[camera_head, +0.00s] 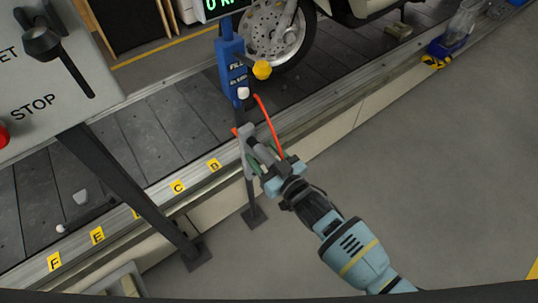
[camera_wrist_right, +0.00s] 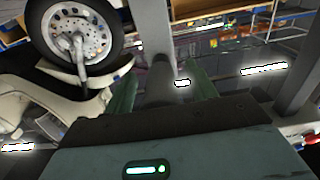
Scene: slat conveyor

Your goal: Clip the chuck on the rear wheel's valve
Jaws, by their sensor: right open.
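My right gripper (camera_head: 256,164) is open at the grey holder on the air post, below the blue fill unit (camera_head: 232,70). In the right wrist view, its two green fingers (camera_wrist_right: 162,92) stand apart on either side of a grey cylindrical part (camera_wrist_right: 160,75), which looks like the chuck or its holder; I cannot tell which. An orange hose (camera_head: 270,125) runs from the blue unit down to the gripper. A scooter wheel (camera_head: 262,42) with a silver disc stands behind the unit and also shows in the right wrist view (camera_wrist_right: 60,38). Its valve cannot be made out. My left gripper is out of view.
The slat conveyor (camera_head: 150,135) runs diagonally behind the post, with yellow lettered tags on its edge. A control panel (camera_head: 50,70) marked STOP stands at the left on a dark leg. The grey floor at right is clear.

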